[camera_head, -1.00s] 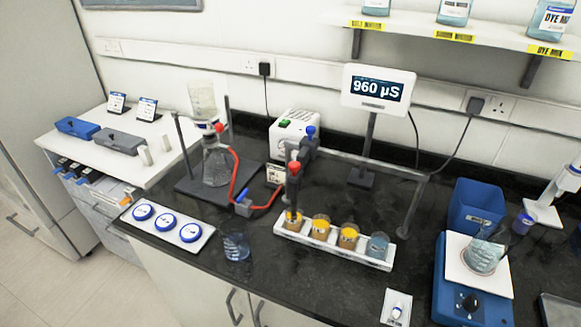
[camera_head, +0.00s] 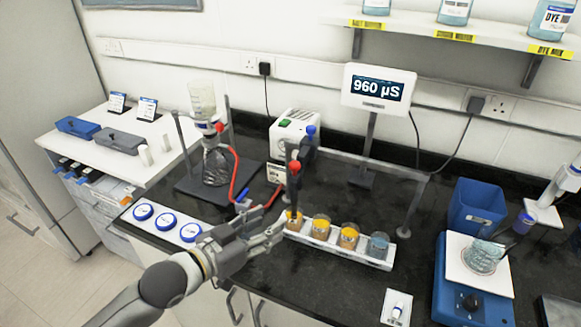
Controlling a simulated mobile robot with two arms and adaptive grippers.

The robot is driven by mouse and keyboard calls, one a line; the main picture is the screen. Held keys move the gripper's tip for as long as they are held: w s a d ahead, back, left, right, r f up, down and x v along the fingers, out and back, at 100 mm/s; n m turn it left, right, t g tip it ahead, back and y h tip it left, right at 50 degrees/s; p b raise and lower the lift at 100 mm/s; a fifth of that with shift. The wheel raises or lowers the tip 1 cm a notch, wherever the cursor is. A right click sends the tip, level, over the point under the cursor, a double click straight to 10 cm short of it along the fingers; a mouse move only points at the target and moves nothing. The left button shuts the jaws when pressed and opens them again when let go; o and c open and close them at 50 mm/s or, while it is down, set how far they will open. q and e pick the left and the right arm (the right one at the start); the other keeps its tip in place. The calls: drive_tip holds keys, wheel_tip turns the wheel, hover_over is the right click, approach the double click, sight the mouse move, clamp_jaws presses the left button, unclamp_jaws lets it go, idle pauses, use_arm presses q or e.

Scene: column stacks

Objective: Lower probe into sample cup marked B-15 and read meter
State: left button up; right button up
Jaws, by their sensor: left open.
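A dark probe (camera_head: 294,192) with a red top stands upright at the leftmost cup (camera_head: 289,222) of a white rack (camera_head: 340,251). Its lower end appears to be in or just over that cup. The rack also holds two more orange cups (camera_head: 320,227) (camera_head: 348,238) and a blue-grey cup (camera_head: 377,246). I cannot read the cup labels. The meter (camera_head: 378,90) on a stand shows 960 µS. My left gripper (camera_head: 277,226) is open and empty, just left of the rack's left end, its fingers toward the probe. My right gripper is not in view.
A rail frame (camera_head: 372,163) spans behind the rack. A flask (camera_head: 216,165) with a red tube stands left of the probe. Blue-rimmed round dishes (camera_head: 166,221) lie at the front left. A blue stirrer (camera_head: 470,300) with a beaker (camera_head: 482,257) stands at the right.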

sight(290, 167)
use_arm(q)
drive_tip(key=w+a+r+m+t+h, duration=0.1)
drive_tip(key=w+a+r+h, duration=0.1)
drive_tip(key=w+r+h, duration=0.3)
drive_tip(key=w+d+p, duration=0.1)
drive_tip(key=d, duration=0.1)
drive_tip(key=w+d+r+y+p, duration=0.1)
drive_tip(key=w+d, duration=0.1)
drive_tip(key=w+d+y, duration=0.1)
drive_tip(key=w+d, duration=0.1)
drive_tip(key=shift+w+d+r+p, duration=0.2)
drive_tip(key=shift+r+p, duration=0.2)
drive_tip(key=shift+x, duration=0.8)
drive_tip(key=shift+f, duration=0.15)
clamp_jaws()
